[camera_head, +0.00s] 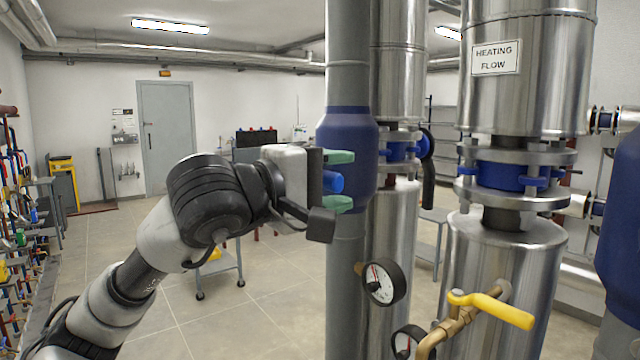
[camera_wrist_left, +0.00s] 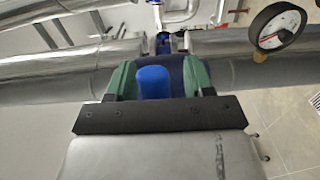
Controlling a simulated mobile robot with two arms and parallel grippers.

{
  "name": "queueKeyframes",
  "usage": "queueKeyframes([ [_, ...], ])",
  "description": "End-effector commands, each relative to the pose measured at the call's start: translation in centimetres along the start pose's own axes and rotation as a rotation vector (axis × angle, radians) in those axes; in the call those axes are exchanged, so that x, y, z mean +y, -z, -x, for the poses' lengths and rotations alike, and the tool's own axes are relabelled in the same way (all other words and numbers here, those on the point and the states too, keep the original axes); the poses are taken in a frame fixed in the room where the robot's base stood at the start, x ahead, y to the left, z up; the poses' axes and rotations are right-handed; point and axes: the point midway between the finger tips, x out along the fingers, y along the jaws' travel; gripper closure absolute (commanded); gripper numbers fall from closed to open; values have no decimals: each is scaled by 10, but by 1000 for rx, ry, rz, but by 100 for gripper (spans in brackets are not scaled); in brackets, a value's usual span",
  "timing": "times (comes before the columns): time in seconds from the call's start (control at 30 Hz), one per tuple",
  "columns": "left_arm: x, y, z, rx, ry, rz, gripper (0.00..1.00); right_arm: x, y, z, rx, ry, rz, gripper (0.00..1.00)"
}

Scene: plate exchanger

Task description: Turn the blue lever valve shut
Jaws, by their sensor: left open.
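The blue valve body (camera_head: 347,140) sits on a vertical grey pipe in the middle of the head view. Its short blue lever (camera_head: 333,182) points toward my left gripper (camera_head: 339,181). The gripper's green fingers are open, one above and one below the lever in the head view. In the left wrist view the lever (camera_wrist_left: 153,82) stands between the two green fingers (camera_wrist_left: 161,78), with a visible gap on each side. The far end of the lever, where it meets the valve, is partly hidden by the fingers. My right gripper is out of view.
A pressure gauge (camera_head: 382,282) sticks out below the valve. A yellow-handled brass valve (camera_head: 492,309) is at the lower right. Large metal-clad pipes (camera_head: 505,270) stand close on the right. The tiled floor (camera_head: 270,290) at left is mostly free, with a small cart (camera_head: 220,270) behind my arm.

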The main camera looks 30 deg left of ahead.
Motion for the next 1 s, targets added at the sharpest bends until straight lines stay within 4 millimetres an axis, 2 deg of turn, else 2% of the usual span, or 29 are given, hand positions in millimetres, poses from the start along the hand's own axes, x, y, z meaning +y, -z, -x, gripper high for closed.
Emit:
queueKeyframes([
  [0.17, -3, 1, 26, 5, -2, -4, 48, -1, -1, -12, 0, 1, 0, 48],
  [0.4, -4, 1, 74, 5, 0, -4, 48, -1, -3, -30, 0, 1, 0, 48],
  [0.53, -3, 1, 93, 5, 0, -3, 48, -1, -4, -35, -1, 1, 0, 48],
  [0.7, -2, 0, 105, 1, 2, -2, 48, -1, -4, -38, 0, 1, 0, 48],
  [1.0, -1, 0, 106, 0, 2, -2, 48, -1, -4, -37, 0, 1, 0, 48],
])
